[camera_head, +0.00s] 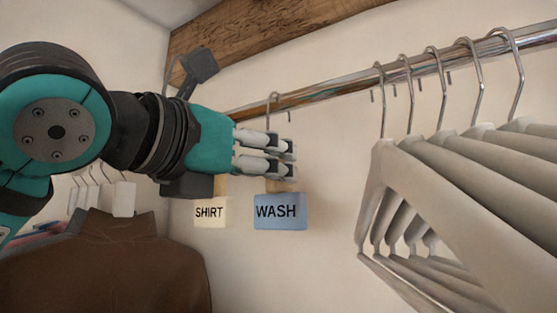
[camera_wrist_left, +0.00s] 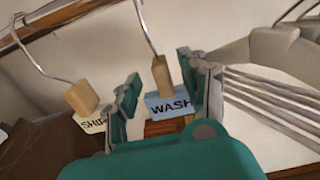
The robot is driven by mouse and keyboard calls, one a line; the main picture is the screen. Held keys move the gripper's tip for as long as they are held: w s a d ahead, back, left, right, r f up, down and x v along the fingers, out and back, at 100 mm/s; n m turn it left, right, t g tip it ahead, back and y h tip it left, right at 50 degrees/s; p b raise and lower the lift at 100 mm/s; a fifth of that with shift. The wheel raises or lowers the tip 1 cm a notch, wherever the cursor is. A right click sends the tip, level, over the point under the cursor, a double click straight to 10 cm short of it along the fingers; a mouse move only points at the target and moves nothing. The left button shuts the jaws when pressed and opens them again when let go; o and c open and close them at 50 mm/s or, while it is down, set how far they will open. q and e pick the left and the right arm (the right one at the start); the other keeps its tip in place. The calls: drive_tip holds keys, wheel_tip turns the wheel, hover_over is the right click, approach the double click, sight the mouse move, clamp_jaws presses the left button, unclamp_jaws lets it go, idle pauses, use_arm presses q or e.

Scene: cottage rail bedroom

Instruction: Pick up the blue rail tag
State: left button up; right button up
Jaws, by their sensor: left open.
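The blue rail tag (camera_head: 280,211) reads WASH and hangs below the rail on a metal hook with a wooden block. My left gripper (camera_head: 291,159) is open in front of the hook's lower part, just above the blue plate, hiding most of the block. In the left wrist view the tag's wooden block (camera_wrist_left: 161,76) and blue plate (camera_wrist_left: 165,105) show between the two open fingers (camera_wrist_left: 163,88), nearer the right finger. I cannot tell whether a finger touches it. My right gripper is not in view.
A cream SHIRT tag (camera_head: 210,212) hangs close on the left, partly behind my gripper. Several pale hangers (camera_head: 450,190) hang on the metal rail (camera_head: 340,87) to the right. A brown garment (camera_head: 105,265) is at lower left. The wall below the tags is clear.

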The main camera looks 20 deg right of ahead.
sight(280, 194)
use_arm(q)
drive_tip(key=p+x, duration=0.1)
drive_tip(key=x, duration=0.1)
drive_tip(key=p+x, duration=0.1)
drive_tip(key=shift+w+d+r, duration=0.2)
drive_tip(key=shift+d, duration=0.1)
drive_tip(key=shift+w+d+f, duration=0.1)
drive_tip(key=shift+w+d, duration=0.05)
drive_tip(key=shift+d, duration=0.05)
drive_tip(key=shift+a, duration=0.2)
drive_tip(key=c, duration=0.4)
clamp_jaws()
